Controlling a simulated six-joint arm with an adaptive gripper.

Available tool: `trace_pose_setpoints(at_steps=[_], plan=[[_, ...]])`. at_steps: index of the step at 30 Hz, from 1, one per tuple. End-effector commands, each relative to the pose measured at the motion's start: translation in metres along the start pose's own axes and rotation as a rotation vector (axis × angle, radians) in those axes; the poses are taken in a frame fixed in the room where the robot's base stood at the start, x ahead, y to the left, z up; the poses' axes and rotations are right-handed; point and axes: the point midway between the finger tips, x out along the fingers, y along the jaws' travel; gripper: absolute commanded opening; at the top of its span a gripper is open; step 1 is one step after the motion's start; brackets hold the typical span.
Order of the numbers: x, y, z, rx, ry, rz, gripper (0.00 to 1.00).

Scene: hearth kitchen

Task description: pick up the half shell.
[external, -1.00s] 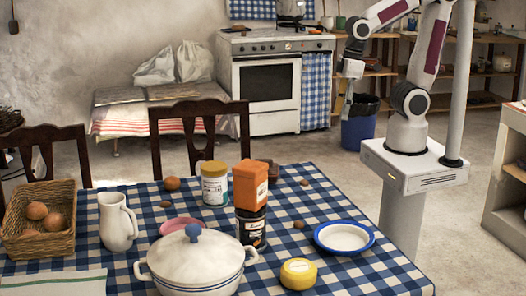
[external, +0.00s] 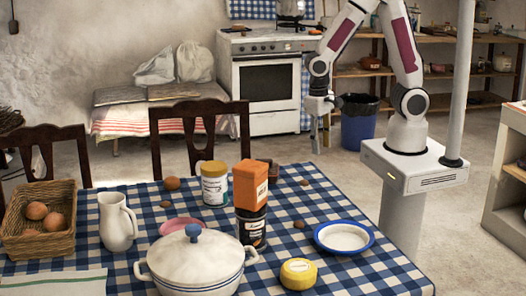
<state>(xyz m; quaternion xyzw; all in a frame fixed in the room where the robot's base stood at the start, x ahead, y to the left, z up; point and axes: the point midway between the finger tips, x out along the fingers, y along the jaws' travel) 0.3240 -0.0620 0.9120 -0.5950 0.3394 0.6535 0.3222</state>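One piece (external: 304,183) is near the far edge, right of the orange box. Another piece (external: 299,224) lies between the dark jar and the blue-rimmed plate. A third piece (external: 165,204) is at the left, near the white jug. At this size I cannot tell which is the half shell. My gripper (external: 317,148) points down in the air beyond the table's far edge, apart from all three. Its finger opening is too small to judge; I see nothing in it.
The table's right side has free cloth.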

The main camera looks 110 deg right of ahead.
Motion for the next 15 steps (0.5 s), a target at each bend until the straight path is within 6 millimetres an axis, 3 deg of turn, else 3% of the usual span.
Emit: trace_pose_setpoints(at_steps=[9,15], plan=[[0.035,-0.011,-0.020,0.372,-0.009,0.009,0.40],[0.039,-0.024,-0.033,0.596,0.014,-0.027,0.40]])
